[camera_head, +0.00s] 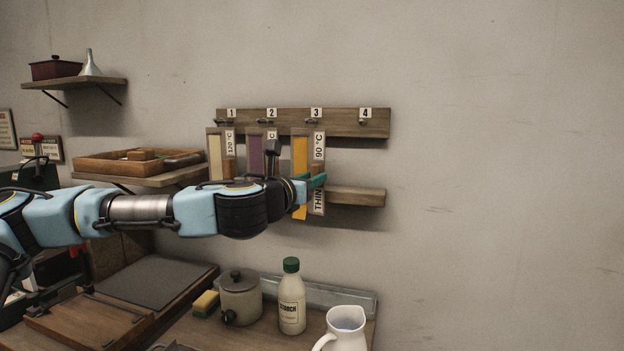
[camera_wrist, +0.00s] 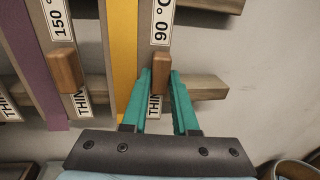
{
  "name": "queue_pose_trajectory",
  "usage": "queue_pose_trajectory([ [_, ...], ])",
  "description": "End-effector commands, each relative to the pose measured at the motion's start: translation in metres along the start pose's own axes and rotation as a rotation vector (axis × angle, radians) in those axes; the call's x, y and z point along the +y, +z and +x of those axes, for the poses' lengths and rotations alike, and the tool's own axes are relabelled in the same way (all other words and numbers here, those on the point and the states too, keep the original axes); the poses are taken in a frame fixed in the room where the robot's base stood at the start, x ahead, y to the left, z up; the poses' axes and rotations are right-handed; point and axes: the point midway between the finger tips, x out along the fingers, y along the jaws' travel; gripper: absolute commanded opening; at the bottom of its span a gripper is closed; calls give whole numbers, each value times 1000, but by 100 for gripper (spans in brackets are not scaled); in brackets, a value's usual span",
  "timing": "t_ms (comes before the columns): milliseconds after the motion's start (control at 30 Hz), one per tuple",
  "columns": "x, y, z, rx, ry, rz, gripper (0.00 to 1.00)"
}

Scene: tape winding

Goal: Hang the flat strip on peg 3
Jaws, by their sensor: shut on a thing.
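A flat strip (camera_head: 300,155) with a yellow band and labels reading "90 °C" and "THIN" stands upright below peg 3 (camera_head: 316,122) on the wall rack. It also shows in the wrist view (camera_wrist: 124,60), with a small wooden block on its face (camera_wrist: 162,66). My gripper (camera_head: 318,181) is at the strip. In the wrist view its teal fingers (camera_wrist: 161,76) lie on either side of the wooden block and are shut on it. The strip's top reaches up to the rack by peg 3; I cannot tell whether it is hooked on.
Two similar strips hang at pegs 1 (camera_head: 214,155) and 2 (camera_head: 255,155). Peg 4 (camera_head: 364,121) is bare. A wooden ledge (camera_head: 356,196) runs behind the strips. Below stand a pot (camera_head: 240,300), a bottle (camera_head: 292,305) and a white jug (camera_head: 345,332).

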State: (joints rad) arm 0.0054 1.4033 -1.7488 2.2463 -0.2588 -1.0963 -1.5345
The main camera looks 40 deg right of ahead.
Motion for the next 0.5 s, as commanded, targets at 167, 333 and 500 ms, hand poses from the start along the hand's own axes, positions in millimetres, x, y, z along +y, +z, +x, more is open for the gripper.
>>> queue_pose_trajectory([
  [167, 1, 0, 1, 1, 3, -1, 45],
  [333, 1, 0, 0, 0, 2, 0, 62],
  [500, 1, 0, 0, 1, 1, 0, 62],
])
